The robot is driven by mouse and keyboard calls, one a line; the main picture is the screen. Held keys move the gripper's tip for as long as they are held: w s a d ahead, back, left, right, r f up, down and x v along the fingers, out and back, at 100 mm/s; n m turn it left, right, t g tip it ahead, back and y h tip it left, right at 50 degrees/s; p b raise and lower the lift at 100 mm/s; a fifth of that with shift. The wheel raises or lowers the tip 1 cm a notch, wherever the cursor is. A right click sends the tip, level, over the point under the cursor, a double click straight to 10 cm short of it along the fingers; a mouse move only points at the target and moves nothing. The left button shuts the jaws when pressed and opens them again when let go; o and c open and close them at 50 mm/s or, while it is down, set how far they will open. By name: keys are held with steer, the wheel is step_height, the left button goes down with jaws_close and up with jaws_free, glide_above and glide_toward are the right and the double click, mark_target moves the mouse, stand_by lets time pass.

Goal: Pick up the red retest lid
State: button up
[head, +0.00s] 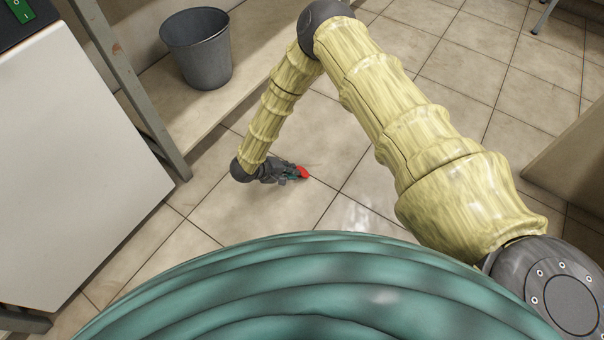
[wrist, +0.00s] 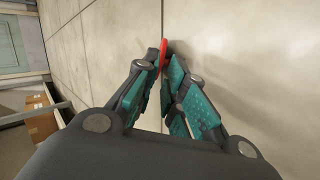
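The red retest lid (head: 302,172) is at the tip of my gripper (head: 291,173), low over the tiled floor in the head view. In the wrist view the lid (wrist: 163,52) shows as a thin red edge between the two teal fingertips (wrist: 164,68). The fingers are close together, with the lid pinched between them. Part of the lid is hidden by the fingers. I cannot tell whether it still touches the floor.
A grey bucket (head: 197,48) stands on a low beige shelf (head: 262,30) at the upper left. A white-topped bench (head: 70,170) with a metal leg is at the left. A brown edge (head: 572,160) is at the right. Floor around the gripper is clear. A cardboard box (wrist: 42,118) shows at left in the wrist view.

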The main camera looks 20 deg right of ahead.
steer(key=shift+b+x, duration=0.95)
steer(key=shift+x, duration=0.9)
steer(key=shift+w, duration=0.1)
jaws_close()
steer(key=shift+r+p, duration=0.5)
steer(key=shift+r, duration=0.15)
step_height(320, 180, up, 3)
steer(key=shift+f+p, duration=0.2)
steer(key=shift+p, duration=0.75)
steer(key=s+a+p, duration=0.1)
steer(key=s+a, duration=0.2)
steer(key=s, duration=0.1)
steer(key=s+a+p, duration=0.2)
steer(key=s+a, duration=0.2)
steer(key=s+a+r+p, duration=0.1)
steer(key=s+a+p, duration=0.1)
steer(key=s+a, duration=0.1)
steer(key=shift+s+a, duration=0.4)
steer(key=shift+a, duration=0.05)
